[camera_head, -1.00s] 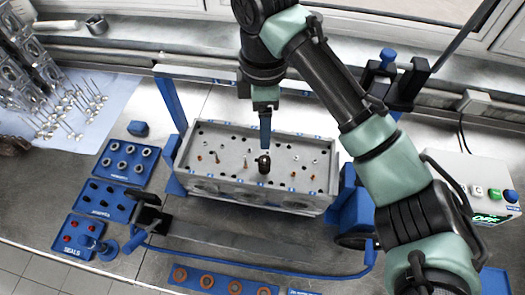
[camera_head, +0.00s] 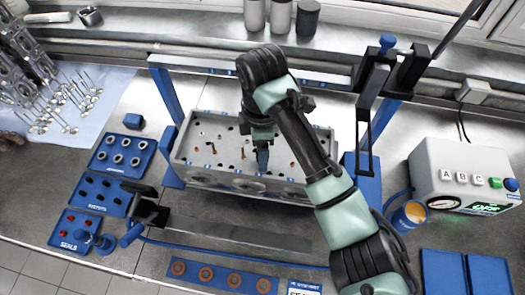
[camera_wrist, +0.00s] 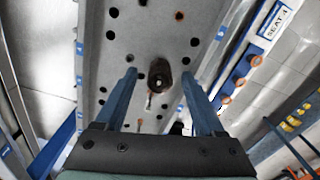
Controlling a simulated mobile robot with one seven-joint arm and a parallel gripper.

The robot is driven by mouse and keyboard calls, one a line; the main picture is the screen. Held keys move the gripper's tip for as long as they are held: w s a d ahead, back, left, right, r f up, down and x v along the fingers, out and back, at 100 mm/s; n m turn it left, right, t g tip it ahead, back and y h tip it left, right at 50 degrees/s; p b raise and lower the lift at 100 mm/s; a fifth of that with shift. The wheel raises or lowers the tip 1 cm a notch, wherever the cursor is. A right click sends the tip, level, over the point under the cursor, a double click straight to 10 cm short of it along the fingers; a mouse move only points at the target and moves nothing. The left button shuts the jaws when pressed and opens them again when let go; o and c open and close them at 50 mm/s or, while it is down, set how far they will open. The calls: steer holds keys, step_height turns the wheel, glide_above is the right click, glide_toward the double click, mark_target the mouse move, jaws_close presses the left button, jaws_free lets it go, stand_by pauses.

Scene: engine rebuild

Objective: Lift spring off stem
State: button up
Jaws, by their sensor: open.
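The spring (camera_wrist: 160,70) shows in the wrist view as a dark brown ring with a pale stem tip in its middle. It stands on the grey cylinder head (camera_wrist: 108,62), which also shows in the head view (camera_head: 215,178). My gripper (camera_wrist: 159,78) is open, with its two blue fingers on either side of the spring and visible gaps to it. Whether the fingertips are level with the spring, I cannot tell. In the head view my gripper (camera_head: 262,160) is over the middle of the cylinder head and hides the spring.
Several bare stems and holes are around the spring on the head's top. A blue frame (camera_head: 163,95) stands around the head. Blue parts trays (camera_head: 122,155) lie to the left. A control box (camera_head: 460,170) and a cup (camera_head: 410,215) stand to the right.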

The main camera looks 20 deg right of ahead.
jaws_close()
stand_by(0.3)
